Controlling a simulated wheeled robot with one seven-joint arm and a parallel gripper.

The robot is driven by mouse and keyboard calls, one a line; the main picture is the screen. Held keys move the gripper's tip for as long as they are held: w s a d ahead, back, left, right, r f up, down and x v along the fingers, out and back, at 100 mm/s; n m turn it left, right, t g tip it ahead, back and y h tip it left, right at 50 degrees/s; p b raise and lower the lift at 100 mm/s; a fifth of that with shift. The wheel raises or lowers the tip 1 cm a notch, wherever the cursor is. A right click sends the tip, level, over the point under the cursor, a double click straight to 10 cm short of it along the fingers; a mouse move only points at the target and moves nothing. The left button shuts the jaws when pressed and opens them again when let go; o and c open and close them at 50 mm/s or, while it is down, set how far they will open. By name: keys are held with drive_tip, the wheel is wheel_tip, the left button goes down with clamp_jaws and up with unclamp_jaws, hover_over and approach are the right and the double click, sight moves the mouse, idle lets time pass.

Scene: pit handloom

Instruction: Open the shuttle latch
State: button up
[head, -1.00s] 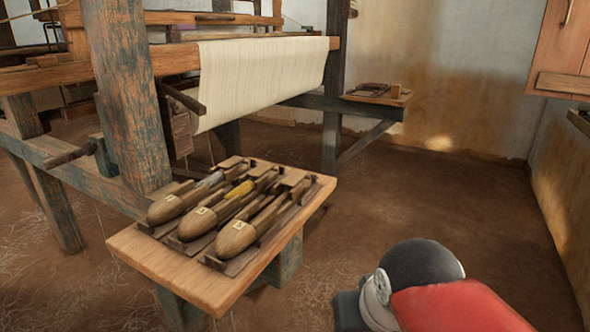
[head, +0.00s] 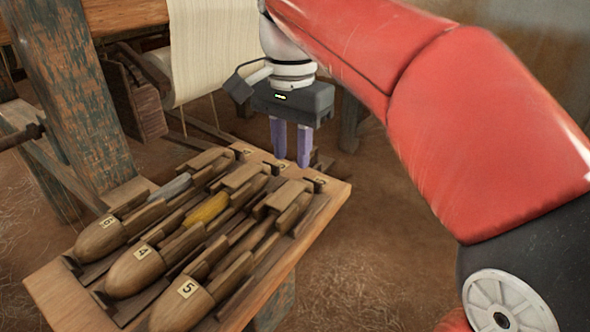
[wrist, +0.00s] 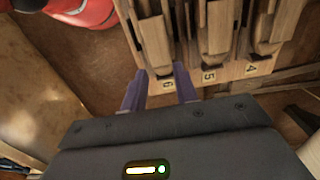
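Three wooden shuttles lie side by side in cradles on a small bench (head: 52,290). The left shuttle (head: 100,238) is marked 6 and holds a grey bobbin (head: 171,187). The middle shuttle (head: 135,271) is marked 4 and holds a yellow bobbin (head: 207,209). The right shuttle (head: 182,306) is marked 5 and shows no bobbin. Small dark pieces stand at the cradles' far ends; I cannot tell which part is the latch. My gripper (head: 291,160) is open and empty, fingers down, at the bench's far edge. In the wrist view its fingers (wrist: 160,72) are apart beside the edge label 6 (wrist: 167,85).
A loom post (head: 72,95) stands left of the bench, with cream cloth (head: 205,45) hanging behind. Edge labels 5 (wrist: 209,77) and 4 (wrist: 251,69) also mark the bench. The brown floor right of the bench is clear.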

sight(292, 188)
wheel_tip(292, 188, down, 7)
drive_tip(key=shift+s+r+b, duration=0.1)
drive_tip(key=shift+r+b, duration=0.05)
drive_tip(key=shift+b, duration=0.5)
clamp_jaws()
